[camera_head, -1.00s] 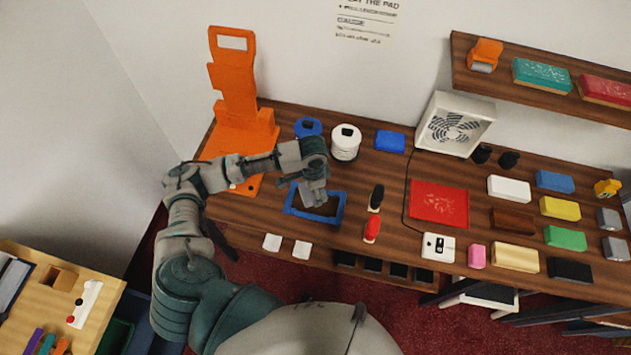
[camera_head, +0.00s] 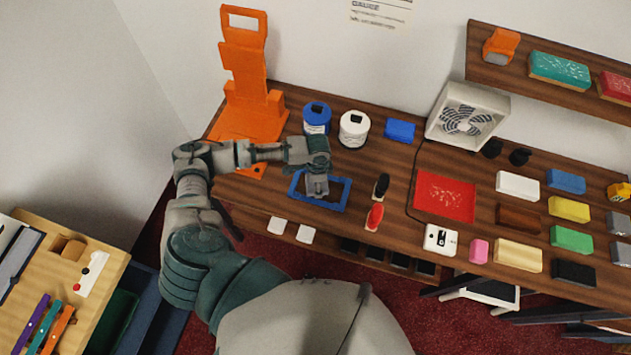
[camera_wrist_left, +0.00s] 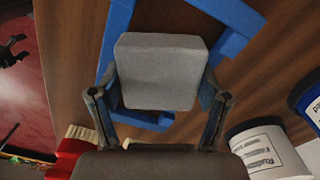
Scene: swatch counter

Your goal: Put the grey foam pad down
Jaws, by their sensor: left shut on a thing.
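My left gripper (camera_head: 317,186) is shut on the grey foam pad (camera_wrist_left: 160,72), which sits between the two fingers in the wrist view. In the head view the gripper points down over the blue square frame (camera_head: 346,195) on the brown counter. The frame also shows behind the pad in the wrist view (camera_wrist_left: 117,35). The gripper hides most of the pad in the head view, and I cannot tell whether the pad touches the counter. My right gripper is not in view.
An orange stand (camera_head: 245,85) is behind my left arm. Blue (camera_head: 317,119) and white (camera_head: 354,129) canisters stand behind the frame. A black item (camera_head: 382,186) and a red item (camera_head: 375,216) stand to its right. A red mat (camera_head: 445,195) lies farther right.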

